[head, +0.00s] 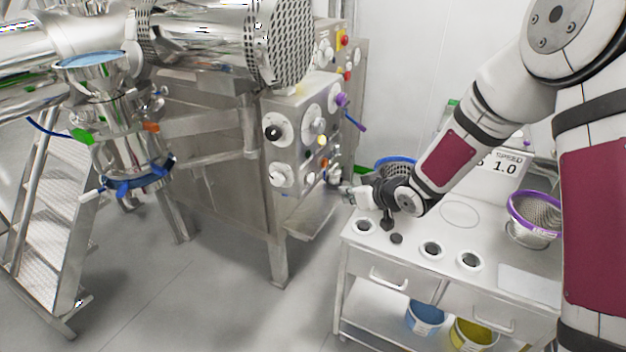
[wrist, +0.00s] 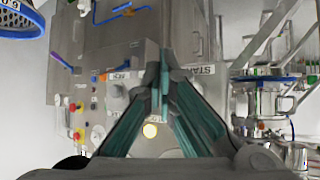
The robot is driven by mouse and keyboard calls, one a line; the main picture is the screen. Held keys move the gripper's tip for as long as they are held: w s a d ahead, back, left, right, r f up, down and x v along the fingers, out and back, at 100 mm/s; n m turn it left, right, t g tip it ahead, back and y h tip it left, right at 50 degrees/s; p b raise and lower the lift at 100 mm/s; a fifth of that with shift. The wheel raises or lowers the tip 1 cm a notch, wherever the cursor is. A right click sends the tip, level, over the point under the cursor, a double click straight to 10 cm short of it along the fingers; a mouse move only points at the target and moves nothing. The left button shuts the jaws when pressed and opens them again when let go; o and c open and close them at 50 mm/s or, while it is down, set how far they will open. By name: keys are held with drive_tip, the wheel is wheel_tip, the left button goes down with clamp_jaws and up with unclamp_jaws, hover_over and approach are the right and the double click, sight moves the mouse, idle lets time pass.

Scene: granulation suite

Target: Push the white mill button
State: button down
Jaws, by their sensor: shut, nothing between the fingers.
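The steel machine's control panel (head: 297,150) shows in the head view, left of my gripper, with knobs and small coloured buttons. The buttons are too small there to pick out the white mill button. In the wrist view a round white disc with a yellowish rim (wrist: 150,130) shows between my finger linkages. I cannot tell for certain whether it is the white button. My gripper (head: 348,192) is shut and empty, just right of the panel's lower part and above the cart's left edge. Its fingers (wrist: 163,85) meet mid-picture in the wrist view and hide part of the panel.
A white cart (head: 400,262) stands below my arm, with a purple-rimmed sieve (head: 535,222), a blue-rimmed sieve (head: 396,164) and a scale display (head: 500,165) on it. A step ladder (head: 55,215) and a steel vessel (head: 125,135) stand at left. The floor (head: 215,300) in front is clear.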

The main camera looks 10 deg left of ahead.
sight(311, 179)
drive_tip(key=w+a+b, duration=0.1)
drive_tip(key=w+a, duration=0.1)
drive_tip(key=a, duration=0.4)
drive_tip(key=shift+w+a, duration=0.15)
drive_tip(key=shift+a, duration=0.05)
idle(1.4)
drive_tip(key=shift+w+a, duration=0.1)
drive_tip(key=shift+a, duration=0.1)
